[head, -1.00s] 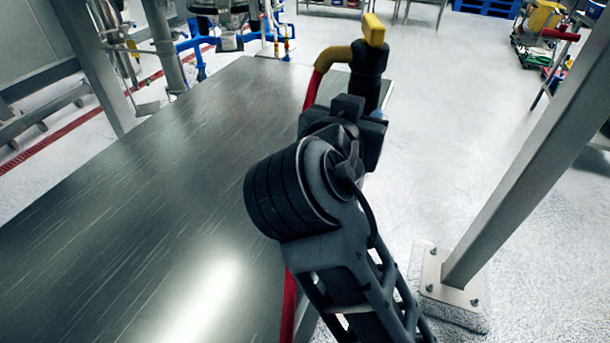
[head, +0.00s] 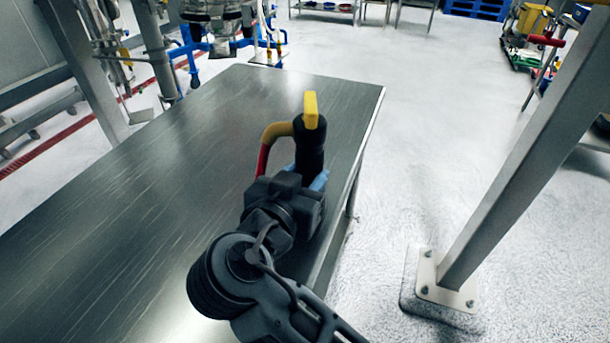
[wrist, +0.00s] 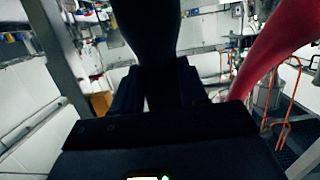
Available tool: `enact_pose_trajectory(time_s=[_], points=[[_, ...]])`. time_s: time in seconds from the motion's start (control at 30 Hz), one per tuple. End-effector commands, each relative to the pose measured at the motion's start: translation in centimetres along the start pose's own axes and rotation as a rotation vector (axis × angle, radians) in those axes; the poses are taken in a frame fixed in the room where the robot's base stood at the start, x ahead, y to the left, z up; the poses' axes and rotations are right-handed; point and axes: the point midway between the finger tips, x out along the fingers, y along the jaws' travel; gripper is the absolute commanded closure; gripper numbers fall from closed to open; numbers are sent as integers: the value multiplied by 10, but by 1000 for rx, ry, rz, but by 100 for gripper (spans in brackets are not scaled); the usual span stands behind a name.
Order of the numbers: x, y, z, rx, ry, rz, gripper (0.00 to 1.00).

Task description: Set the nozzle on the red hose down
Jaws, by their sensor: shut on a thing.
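The nozzle (head: 309,152) has an upright black body with a yellow top piece and a yellow bend at its side. The red hose (head: 262,160) runs down from the yellow bend and disappears behind my gripper (head: 302,182). My gripper is shut around the nozzle's black body, over the right part of the steel table (head: 150,210). I cannot tell how high the nozzle is above the table top. In the wrist view the dark nozzle (wrist: 146,25) rises between my gripper's fingers (wrist: 158,88), and the red hose (wrist: 272,50) curves down at the right.
The table top is bare to the left of my arm and behind it. Its right edge is close beside my gripper. A steel post (head: 500,180) on a bolted foot stands to the right. Blue piping (head: 185,50) and equipment stand beyond the table's far end.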

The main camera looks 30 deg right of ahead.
Motion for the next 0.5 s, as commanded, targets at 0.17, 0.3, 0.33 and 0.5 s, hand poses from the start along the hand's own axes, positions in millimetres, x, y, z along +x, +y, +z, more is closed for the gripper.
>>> enact_pose_trajectory(time_s=[0.17, 0.3, 0.33, 0.5], points=[[0, 0, 0, 2, 1, 0, 100], [1, 0, 2, 0, 0, 0, 50], [1, 0, 2, 0, 0, 0, 47], [1, 0, 2, 0, 0, 0, 32]])
